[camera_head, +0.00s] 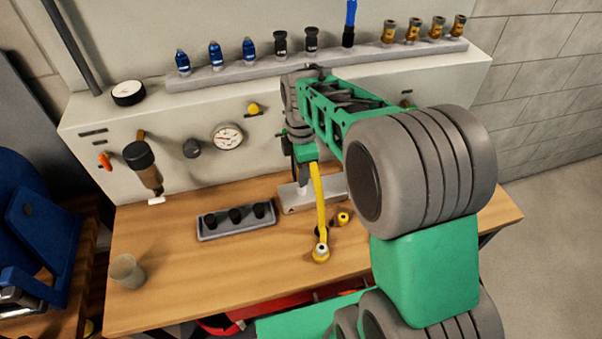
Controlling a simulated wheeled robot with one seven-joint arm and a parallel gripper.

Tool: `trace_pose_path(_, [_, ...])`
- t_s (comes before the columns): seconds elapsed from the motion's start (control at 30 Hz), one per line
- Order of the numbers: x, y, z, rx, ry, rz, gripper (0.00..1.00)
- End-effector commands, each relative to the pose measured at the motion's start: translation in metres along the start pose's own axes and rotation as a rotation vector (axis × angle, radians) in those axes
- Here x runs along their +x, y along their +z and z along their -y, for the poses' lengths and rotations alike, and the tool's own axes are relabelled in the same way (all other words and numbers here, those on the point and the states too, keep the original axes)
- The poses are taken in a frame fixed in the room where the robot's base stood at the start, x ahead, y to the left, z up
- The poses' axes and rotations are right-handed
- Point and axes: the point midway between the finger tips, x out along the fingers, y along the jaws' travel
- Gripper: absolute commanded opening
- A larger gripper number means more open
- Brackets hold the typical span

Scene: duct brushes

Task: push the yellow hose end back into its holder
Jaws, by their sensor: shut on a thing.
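The yellow hose (320,200) runs down from just under my gripper (306,168) to a yellow fitting (321,253) with a pale centre near the bench's front edge. My gripper is shut on the hose's upper end, above the bench; its fingertips are small and partly hidden by the green wrist. Just below it, a low grey block (292,201) sits on the bench, partly hidden behind the hose. A small yellow ring-shaped part (343,218) lies right of the hose. I cannot tell which of these is the holder.
A dark tray (208,234) with three black pieces lies left of the hose. A cup (127,270) stands at the bench's left. The panel behind has a gauge (228,137) and knobs; a ledge (345,66) above carries several fittings. The bench between cup and tray is clear.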

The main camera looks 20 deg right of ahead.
Motion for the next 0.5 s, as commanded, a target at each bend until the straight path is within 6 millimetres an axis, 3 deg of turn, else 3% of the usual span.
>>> trace_pose_path(0.5, [-0.023, 0.0, 0.0, 0.0, 0.0, 0.0, 0.0])
